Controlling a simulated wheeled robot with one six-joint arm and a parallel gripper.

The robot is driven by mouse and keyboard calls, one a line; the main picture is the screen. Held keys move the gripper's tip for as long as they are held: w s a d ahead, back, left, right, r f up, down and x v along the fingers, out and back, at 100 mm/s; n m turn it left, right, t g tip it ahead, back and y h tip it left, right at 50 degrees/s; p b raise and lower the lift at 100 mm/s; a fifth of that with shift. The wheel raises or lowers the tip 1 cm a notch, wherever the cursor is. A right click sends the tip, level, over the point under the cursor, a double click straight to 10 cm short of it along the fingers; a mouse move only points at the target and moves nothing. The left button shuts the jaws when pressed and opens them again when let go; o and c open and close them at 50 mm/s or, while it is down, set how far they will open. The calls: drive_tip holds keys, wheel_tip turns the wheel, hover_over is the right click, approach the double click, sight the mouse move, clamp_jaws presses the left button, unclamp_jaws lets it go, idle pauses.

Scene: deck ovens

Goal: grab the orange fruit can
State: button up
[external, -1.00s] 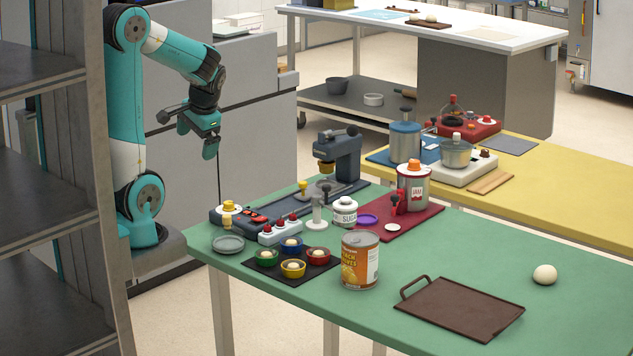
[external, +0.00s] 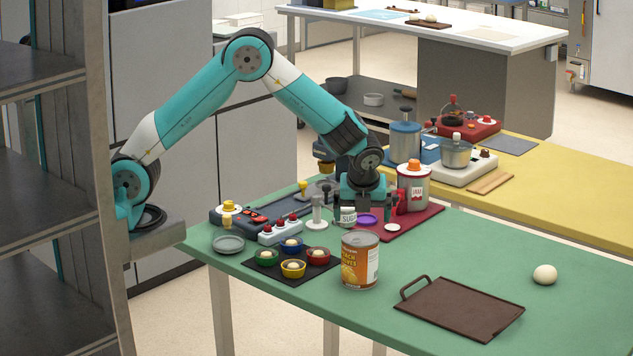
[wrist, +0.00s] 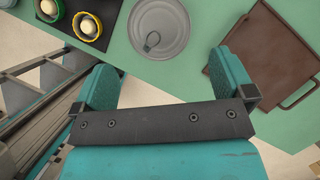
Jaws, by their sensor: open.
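The orange fruit can (external: 360,262) stands upright on the green table, with an orange and white label and a bare metal top. In the wrist view its lid with a ring pull (wrist: 160,28) lies just ahead of the fingertips, across the gap between them. My gripper (external: 363,212) points down above the table, behind the can in the external view. It also shows in the wrist view (wrist: 163,62), with its two teal fingers wide apart and nothing between them. The can is apart from the fingers.
A white sugar jar (external: 347,217) and a purple lid (external: 367,220) are close to my gripper. A red mat (external: 425,217) with a jam dispenser (external: 413,188) is right of it. Coloured cups on a black mat (external: 268,271) stand left of the can, a brown tray (external: 460,309) right.

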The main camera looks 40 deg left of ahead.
sight(361, 238)
drive_tip(key=x, duration=0.5)
drive_tip(key=shift+w+a+f+p, duration=0.1)
drive_tip(key=shift+f+p, duration=0.15)
drive_tip(key=shift+p, duration=0.15)
drive_tip(key=shift+p+x, duration=0.85)
drive_tip(key=shift+x, duration=1.9)
drive_tip(key=shift+s, duration=0.2)
drive_tip(key=c, duration=0.9)
drive_tip(key=shift+c, duration=0.9)
drive_tip(key=shift+r, duration=0.1)
